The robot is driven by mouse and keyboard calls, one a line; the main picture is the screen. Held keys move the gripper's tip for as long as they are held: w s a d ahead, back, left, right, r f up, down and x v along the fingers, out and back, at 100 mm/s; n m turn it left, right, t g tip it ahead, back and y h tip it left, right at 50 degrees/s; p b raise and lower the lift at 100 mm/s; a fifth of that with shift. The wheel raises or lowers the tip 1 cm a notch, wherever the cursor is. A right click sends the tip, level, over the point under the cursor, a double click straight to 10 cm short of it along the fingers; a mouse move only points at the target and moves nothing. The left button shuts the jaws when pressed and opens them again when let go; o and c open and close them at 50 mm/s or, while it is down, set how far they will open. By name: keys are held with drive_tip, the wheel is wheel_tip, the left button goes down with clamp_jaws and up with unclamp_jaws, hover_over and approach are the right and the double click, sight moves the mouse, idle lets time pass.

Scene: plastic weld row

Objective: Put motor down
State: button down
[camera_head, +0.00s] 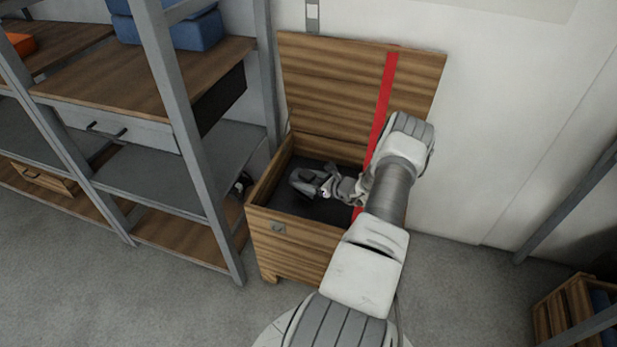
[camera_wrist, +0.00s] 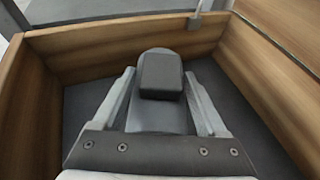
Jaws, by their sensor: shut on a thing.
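The motor (camera_wrist: 160,78), a dark grey block on a lighter grey body, sits between the two fingers of my gripper (camera_wrist: 160,100) in the wrist view. My gripper is shut on it. In the head view my gripper (camera_head: 325,184) and the grey motor (camera_head: 305,179) are inside the open wooden chest (camera_head: 290,232), over its dark floor. I cannot tell whether the motor touches the floor. The wrist view shows the chest's wooden walls (camera_wrist: 130,48) around the motor and the fingers.
The chest's raised lid (camera_head: 335,85) leans near the white wall, with a red strip (camera_head: 385,95) on it. A grey metal shelf rack (camera_head: 185,130) stands close on the left. A wooden crate (camera_head: 570,310) is at the lower right. The floor (camera_head: 450,290) between is clear.

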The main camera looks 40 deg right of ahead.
drive_tip(key=shift+w+f+b, duration=0.1)
drive_tip(key=shift+f+b, duration=0.55)
drive_tip(key=shift+f, duration=1)
drive_tip(key=shift+f, duration=0.2)
unclamp_jaws()
drive_tip(key=shift+f, duration=0.1)
drive_tip(key=shift+r, duration=0.25)
drive_tip(key=a+p+v, duration=0.1)
drive_tip(key=p+v, duration=0.2)
drive_tip(key=v, duration=0.9)
drive_tip(key=shift+d, duration=0.45)
drive_tip(key=shift+f, duration=0.1)
